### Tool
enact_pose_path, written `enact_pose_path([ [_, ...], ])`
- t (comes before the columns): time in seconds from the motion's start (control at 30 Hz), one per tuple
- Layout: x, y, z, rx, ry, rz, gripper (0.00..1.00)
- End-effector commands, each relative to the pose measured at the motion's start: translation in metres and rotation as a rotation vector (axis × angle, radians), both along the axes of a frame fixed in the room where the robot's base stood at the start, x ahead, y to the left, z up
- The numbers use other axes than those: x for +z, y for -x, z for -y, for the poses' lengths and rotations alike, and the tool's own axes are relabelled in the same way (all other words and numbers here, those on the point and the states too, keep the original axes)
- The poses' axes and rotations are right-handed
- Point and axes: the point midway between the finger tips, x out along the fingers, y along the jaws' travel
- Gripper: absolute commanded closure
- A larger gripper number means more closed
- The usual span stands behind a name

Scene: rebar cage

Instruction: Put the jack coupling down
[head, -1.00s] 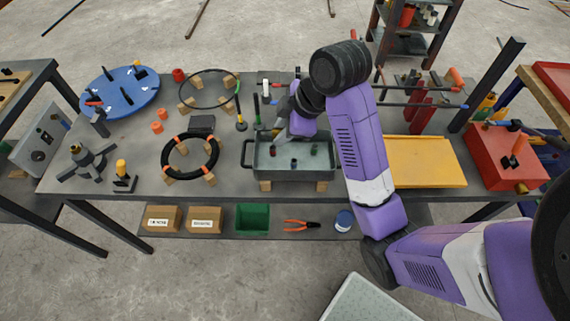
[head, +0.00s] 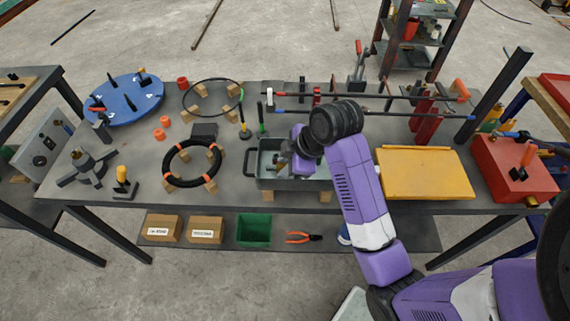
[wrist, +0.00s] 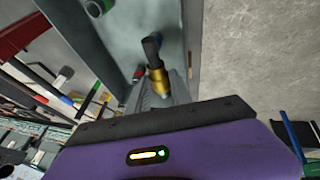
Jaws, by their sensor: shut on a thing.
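The jack coupling (wrist: 158,78), a brass-coloured piece with a black upper part, is in my gripper (wrist: 160,92) in the wrist view. The grey fingers are shut on it. It shows against the inside of the grey tray (wrist: 132,28); I cannot tell whether it touches the tray floor. In the head view the tray (head: 268,184) stands on wooden blocks at the middle front of the bench. My gripper (head: 285,156) is over its left part. The coupling is hidden there by my wrist and arm.
A black ring with orange bands (head: 170,160) stands left of the tray. A yellow plate (head: 425,173) lies right. Long bars (head: 390,96) run behind.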

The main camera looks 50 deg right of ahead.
Motion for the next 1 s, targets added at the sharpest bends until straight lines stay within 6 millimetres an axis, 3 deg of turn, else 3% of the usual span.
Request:
enact_pose_path([
  [0.2, -0.003, 0.000, 0.000, 0.001, 0.000, 0.001, 1.00],
  [0.23, -0.003, 0.000, 0.000, 0.001, 0.000, 0.000, 0.72],
  [0.3, -0.002, 0.000, 0.000, 0.001, 0.000, 0.000, 0.65],
  [0.67, 0.005, 0.002, 0.000, 0.001, 0.000, 0.001, 0.65],
  [1.0, 0.067, 0.031, 0.004, 0.001, 0.003, 0.005, 0.65],
])
